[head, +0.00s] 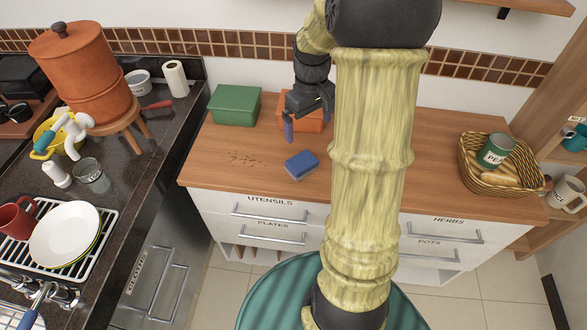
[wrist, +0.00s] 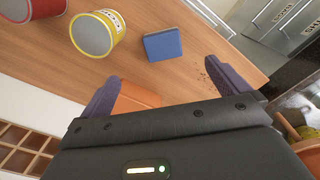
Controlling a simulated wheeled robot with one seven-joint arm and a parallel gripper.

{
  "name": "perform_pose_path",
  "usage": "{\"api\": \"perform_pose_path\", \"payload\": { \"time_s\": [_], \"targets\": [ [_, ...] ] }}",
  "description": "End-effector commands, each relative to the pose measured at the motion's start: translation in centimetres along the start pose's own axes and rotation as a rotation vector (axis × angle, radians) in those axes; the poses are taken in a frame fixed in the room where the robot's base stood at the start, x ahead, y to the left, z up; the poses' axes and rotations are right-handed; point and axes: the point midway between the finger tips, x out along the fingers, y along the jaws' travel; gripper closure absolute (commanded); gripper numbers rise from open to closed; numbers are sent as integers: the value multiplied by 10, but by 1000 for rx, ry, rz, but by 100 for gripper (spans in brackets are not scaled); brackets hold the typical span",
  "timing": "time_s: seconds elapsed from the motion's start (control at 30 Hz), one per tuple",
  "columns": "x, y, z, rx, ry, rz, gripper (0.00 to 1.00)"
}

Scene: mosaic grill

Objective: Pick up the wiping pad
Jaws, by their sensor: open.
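The wiping pad, a small blue block (head: 302,163), lies flat on the wooden counter near its front edge. It also shows in the wrist view as a blue block (wrist: 163,45), beyond and between my fingertips, apart from them. My gripper (head: 308,120) is open and empty, above the counter and behind the pad in the head view. Both dark purple fingers show in the wrist view, spread wide (wrist: 160,74). Nothing hides the pad in either view.
An orange box (head: 316,124) is close by my gripper, with a green box (head: 236,105) left of it. Brown crumbs (head: 244,158) lie left of the pad. Red (wrist: 32,8) and yellow (wrist: 97,33) cans stand near it. A basket (head: 474,184) sits far right.

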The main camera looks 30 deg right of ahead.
Motion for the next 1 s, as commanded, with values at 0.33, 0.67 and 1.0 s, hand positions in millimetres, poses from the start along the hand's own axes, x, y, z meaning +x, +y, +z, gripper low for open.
{"api": "perform_pose_path", "payload": {
  "time_s": [0.33, 0.67, 1.0],
  "targets": [
    [6, -1, 0, 2, -2, -1, 0],
    [59, -2, 0, 0, -4, -3, 0],
    [114, -2, 0, -1, -2, -1, 0]
  ]
}}
